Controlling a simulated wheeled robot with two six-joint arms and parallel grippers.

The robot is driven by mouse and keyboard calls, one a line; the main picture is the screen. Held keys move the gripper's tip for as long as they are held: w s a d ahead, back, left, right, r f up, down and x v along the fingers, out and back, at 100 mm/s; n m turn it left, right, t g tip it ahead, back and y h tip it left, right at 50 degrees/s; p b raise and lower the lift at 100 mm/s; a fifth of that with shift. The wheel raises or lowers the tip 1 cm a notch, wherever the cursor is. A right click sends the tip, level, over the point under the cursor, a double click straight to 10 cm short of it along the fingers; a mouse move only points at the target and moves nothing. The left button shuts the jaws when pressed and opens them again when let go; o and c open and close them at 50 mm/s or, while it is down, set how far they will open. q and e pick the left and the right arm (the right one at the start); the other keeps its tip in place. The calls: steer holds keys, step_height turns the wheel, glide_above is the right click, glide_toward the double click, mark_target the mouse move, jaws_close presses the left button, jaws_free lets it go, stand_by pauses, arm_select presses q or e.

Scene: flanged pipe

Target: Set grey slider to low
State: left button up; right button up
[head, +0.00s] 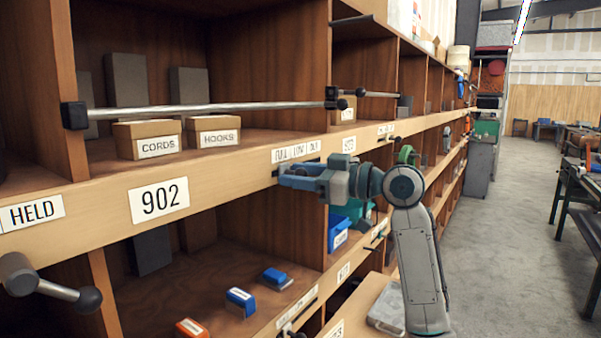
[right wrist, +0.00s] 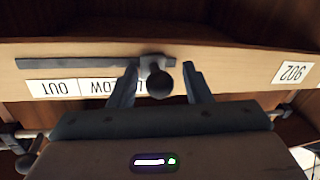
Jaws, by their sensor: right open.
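The grey slider (right wrist: 153,66), a block with a dark round knob, sits on a dark horizontal track (right wrist: 70,62) on the shelf's front edge. In the right wrist view, which shows the labels upside down, it is at the track's right end, past the LOW label (right wrist: 97,87) and far from OUT (right wrist: 52,88). My right gripper (right wrist: 160,70) is open, with one finger on each side of the slider. In the head view my right gripper (head: 285,175) is at the track below the label strip (head: 296,151) and hides the slider.
A 902 plate (head: 159,200) and a HELD label (head: 32,213) are on the same shelf edge. A metal rail (head: 200,110) crosses the bay above, before boxes marked CORDS (head: 147,140) and HOOKS (head: 213,132). A ball-ended lever (head: 88,299) juts out lower left. The aisle (head: 510,250) is clear.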

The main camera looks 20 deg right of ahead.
steer(key=shift+s, duration=0.1)
steer(key=shift+c, duration=0.4)
steer(key=shift+d, duration=0.1)
jaws_close()
steer(key=shift+w+d, duration=0.2)
steer(key=shift+d, duration=0.05)
arm_select(q)
steer(key=shift+f+b, duration=0.3)
steer(key=shift+b, duration=0.05)
arm_select(e)
steer(key=w+d, duration=0.1)
steer(key=d, duration=0.1)
steer(key=w+d, duration=0.2)
steer(key=shift+w+d, duration=0.2)
steer(key=shift+w, duration=0.05)
steer(key=shift+a, duration=0.1)
steer(key=shift+o, duration=0.4)
jaws_free()
steer(key=shift+a, duration=0.1)
